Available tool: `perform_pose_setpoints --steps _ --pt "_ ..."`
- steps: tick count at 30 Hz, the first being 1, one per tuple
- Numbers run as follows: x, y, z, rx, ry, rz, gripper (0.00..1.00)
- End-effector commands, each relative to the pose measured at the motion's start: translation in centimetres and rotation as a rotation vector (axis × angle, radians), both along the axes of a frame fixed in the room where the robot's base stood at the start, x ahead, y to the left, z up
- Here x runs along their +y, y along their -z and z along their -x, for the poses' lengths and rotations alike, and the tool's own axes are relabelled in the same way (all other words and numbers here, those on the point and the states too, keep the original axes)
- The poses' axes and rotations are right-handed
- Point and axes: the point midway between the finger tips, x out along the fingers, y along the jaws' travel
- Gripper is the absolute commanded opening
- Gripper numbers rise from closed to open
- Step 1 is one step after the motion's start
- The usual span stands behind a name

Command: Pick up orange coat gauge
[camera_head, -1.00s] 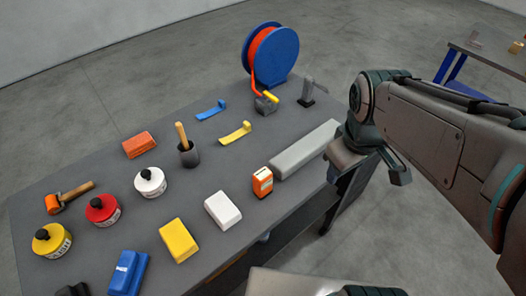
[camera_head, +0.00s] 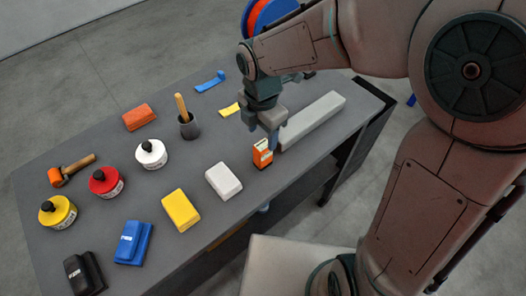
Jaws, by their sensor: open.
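The orange coat gauge (camera_head: 262,154) is a small upright orange box with a pale top. It stands on the dark grey table (camera_head: 200,248) near the front edge, right of a white block. My gripper (camera_head: 272,137) is above and just behind the gauge, pointing down. Its fingers are partly hidden, and I see nothing held in it. Whether the fingers touch the gauge cannot be told from this view.
A long grey bar (camera_head: 312,120) lies close to the right of the gauge. The white block (camera_head: 223,180) and a yellow block (camera_head: 180,212) lie to its left. A yellow scraper (camera_head: 229,109), a dark cup with a wooden handle (camera_head: 188,125) and several lidded pots stand farther back.

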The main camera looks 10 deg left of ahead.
Motion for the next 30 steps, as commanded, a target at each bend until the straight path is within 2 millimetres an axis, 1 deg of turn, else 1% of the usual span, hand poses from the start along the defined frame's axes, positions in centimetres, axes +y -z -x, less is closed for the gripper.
perform_pose_setpoints --steps 1,3,6,11,13,18,21,24,30 --pt "0.0 1.1 0.1 0.004 -0.002 0.002 0.56" --pt "0.0 2.3 0.1 0.003 -0.002 0.002 0.56" --pt "0.0 3.4 0.1 0.002 0.000 0.001 0.56" --pt "-0.1 4.3 0.0 0.001 0.000 0.001 0.56" --pt "-0.1 5.0 0.0 0.002 0.001 0.001 0.56" --pt "-0.2 7.5 -0.1 0.004 0.000 0.002 0.56" --pt "-0.1 8.7 -0.1 0.002 0.000 0.002 0.56" --pt "-0.1 9.2 -0.2 -0.001 0.002 0.000 0.56" --pt "-0.2 9.2 -0.2 -0.001 0.002 0.000 0.56"
